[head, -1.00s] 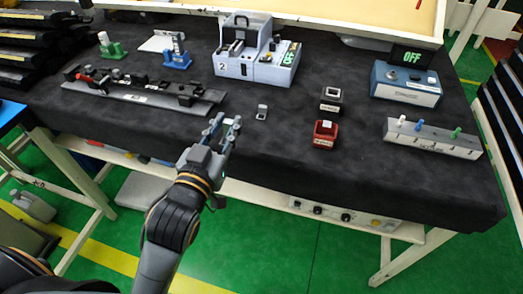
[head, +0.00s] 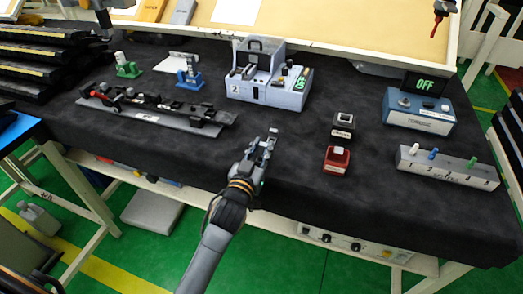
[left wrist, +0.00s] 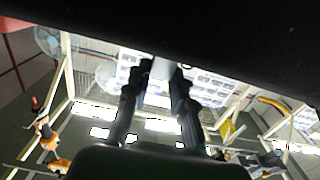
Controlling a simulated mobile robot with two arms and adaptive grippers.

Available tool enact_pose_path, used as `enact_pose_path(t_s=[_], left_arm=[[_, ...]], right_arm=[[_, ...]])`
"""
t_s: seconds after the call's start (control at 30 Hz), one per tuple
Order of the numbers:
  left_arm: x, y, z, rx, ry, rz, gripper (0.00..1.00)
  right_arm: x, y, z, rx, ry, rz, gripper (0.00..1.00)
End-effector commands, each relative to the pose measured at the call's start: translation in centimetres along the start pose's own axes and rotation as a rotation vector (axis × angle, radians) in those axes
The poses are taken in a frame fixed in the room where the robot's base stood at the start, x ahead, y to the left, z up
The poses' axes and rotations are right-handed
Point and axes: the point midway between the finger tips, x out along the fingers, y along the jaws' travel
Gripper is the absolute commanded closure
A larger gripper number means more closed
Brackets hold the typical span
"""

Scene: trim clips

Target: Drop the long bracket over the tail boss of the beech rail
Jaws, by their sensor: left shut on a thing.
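My left gripper (head: 271,138) is over the front middle of the black-covered table, shut on a small light-grey piece. In the left wrist view this piece (left wrist: 162,68) shows pale between the fingertips, partly cut off by the dark band above. I cannot tell its full shape or whether it is the long bracket. A long dark rail fixture (head: 165,121) with black clamps and a red handle lies at the left of the table. No beech-coloured rail or tail boss can be made out for sure. My right gripper is not in view.
A grey-blue machine (head: 268,92) stands behind the gripper. Green (head: 127,69) and blue (head: 189,78) stands are at the back left. Black (head: 343,131) and red (head: 336,161) boxes, a blue OFF unit (head: 418,115) and a pegged block (head: 446,171) stand right.

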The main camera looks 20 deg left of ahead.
Motion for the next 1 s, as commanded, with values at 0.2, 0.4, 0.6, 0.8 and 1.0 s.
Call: enact_pose_path(t_s=[0.2,0.4,0.6,0.8,1.0], left_arm=[[0.00,-0.01,0.91,0.001,0.004,0.000,0.98],[-0.01,0.00,1.08,0.001,0.003,0.000,0.98],[-0.01,0.00,1.20,0.001,0.002,0.000,0.54],[-0.02,0.00,1.18,0.001,0.003,0.000,0.54],[-0.54,0.00,0.97,0.001,0.002,0.000,0.54]], right_arm=[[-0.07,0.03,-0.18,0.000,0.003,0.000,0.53],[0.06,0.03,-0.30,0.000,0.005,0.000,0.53],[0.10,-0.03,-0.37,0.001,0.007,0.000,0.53],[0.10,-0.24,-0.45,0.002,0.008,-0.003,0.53],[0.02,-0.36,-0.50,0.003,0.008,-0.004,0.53]])
